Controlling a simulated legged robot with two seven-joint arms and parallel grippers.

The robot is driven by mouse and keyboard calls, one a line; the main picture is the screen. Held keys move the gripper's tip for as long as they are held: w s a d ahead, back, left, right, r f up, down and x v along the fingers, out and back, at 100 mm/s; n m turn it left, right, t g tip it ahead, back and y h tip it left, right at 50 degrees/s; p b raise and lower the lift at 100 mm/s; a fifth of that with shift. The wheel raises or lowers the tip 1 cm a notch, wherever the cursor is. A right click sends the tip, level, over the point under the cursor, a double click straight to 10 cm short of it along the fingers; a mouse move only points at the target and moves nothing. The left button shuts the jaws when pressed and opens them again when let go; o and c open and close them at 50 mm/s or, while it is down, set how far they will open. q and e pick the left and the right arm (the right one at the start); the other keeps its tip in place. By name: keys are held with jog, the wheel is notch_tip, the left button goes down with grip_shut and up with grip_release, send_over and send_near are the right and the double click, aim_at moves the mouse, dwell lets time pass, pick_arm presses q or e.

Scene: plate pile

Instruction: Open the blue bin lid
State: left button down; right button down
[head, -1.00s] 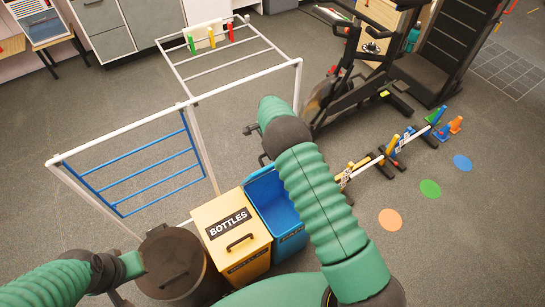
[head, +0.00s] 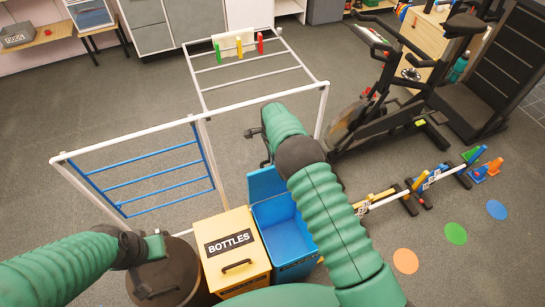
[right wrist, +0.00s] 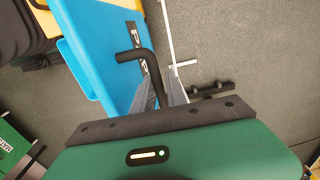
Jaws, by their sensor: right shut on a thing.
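The blue bin (head: 285,240) stands open at the bottom centre of the head view, with its inside showing. Its blue lid (head: 264,184) is swung up at the bin's back side and also fills the upper left of the right wrist view (right wrist: 90,50). My right gripper (head: 262,158) is behind the lid, partly hidden by my arm. In the right wrist view its fingers (right wrist: 160,88) are shut on the lid's black bent handle (right wrist: 134,54). My left gripper (head: 155,247) is over the dark round bin; its jaw opening is unclear.
A yellow BOTTLES bin (head: 232,252) stands close against the blue bin's left side. A dark round bin (head: 165,278) is further left. A white frame with blue bars (head: 150,178) stands behind the bins. Low hurdles (head: 420,188) and floor discs are at right, with open floor around.

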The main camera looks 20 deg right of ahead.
pick_arm(q)
jog(key=shift+d+r, duration=0.15)
jog(key=shift+d, duration=0.3)
pick_arm(e)
jog(key=shift+w+a+r+t, duration=0.15)
jog(key=shift+w+r+t, duration=0.15)
jog(key=shift+w+r, duration=0.4)
jog(key=c, duration=1.6)
grip_release()
jog(key=shift+w+a+f, duration=0.15)
jog(key=shift+w+f, duration=0.05)
jog(key=shift+o, duration=0.7)
jog(key=shift+w+a+f, duration=0.15)
jog(key=shift+w+f, duration=0.05)
jog(key=shift+w, duration=0.05)
pick_arm(q)
jog(key=shift+w+a+f, duration=0.2)
jog(key=shift+w+a, duration=0.15)
jog(key=shift+w, duration=0.05)
pick_arm(e)
jog(key=shift+s, duration=0.1)
pick_arm(q)
jog(key=shift+s+d, duration=0.1)
jog(key=shift+d, duration=0.05)
pick_arm(e)
jog(key=shift+d, duration=0.2)
